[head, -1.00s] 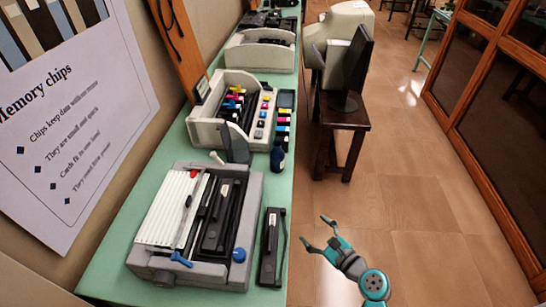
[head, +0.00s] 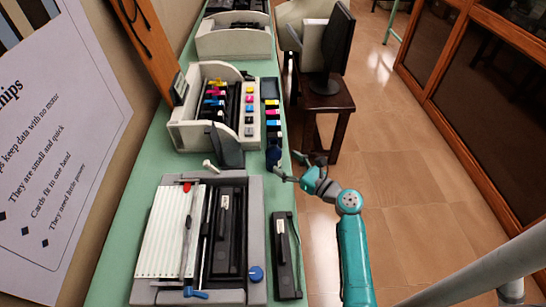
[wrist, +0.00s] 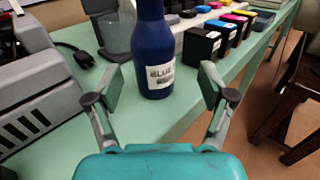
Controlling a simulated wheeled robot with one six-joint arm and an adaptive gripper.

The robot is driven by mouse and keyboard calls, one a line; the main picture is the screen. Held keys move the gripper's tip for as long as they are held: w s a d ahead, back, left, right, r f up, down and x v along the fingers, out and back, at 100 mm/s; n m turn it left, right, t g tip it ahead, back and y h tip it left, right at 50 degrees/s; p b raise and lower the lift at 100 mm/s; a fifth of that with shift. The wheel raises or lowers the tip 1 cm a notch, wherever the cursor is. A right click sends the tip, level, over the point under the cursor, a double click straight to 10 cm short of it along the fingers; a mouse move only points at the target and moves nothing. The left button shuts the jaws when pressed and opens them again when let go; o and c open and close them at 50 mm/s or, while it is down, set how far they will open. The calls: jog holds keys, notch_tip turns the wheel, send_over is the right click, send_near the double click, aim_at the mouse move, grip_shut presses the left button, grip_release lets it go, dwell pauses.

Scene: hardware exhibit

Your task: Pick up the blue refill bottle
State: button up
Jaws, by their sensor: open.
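The blue refill bottle (wrist: 154,48) stands upright on the green table, with a white label reading "BLUE" facing my wrist camera; its top is cut off there. In the head view the bottle (head: 273,157) is small and dark, by the table's right edge. My gripper (wrist: 160,88) is open and empty. The bottle shows in the gap between its two fingers, a little beyond the fingertips, and neither finger visibly touches it. In the head view my gripper (head: 289,166) is just right of the bottle, at the table edge.
Several ink cartridges (wrist: 203,47) stand in a row behind the bottle to the right. A grey printer (head: 256,215) and a black device (head: 286,255) lie nearer on the table (head: 151,163). A dark stool (head: 320,100) with a monitor stands right of the table.

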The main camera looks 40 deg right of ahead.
aim_at(279, 161)
jog(key=w, duration=0.1)
jog(key=w+a, duration=0.1)
jog(key=w, duration=0.2)
jog(key=shift+a+f, duration=0.15)
jog(key=shift+a, duration=0.2)
jog(key=shift+w, duration=0.45)
jog(key=c, duration=1.3)
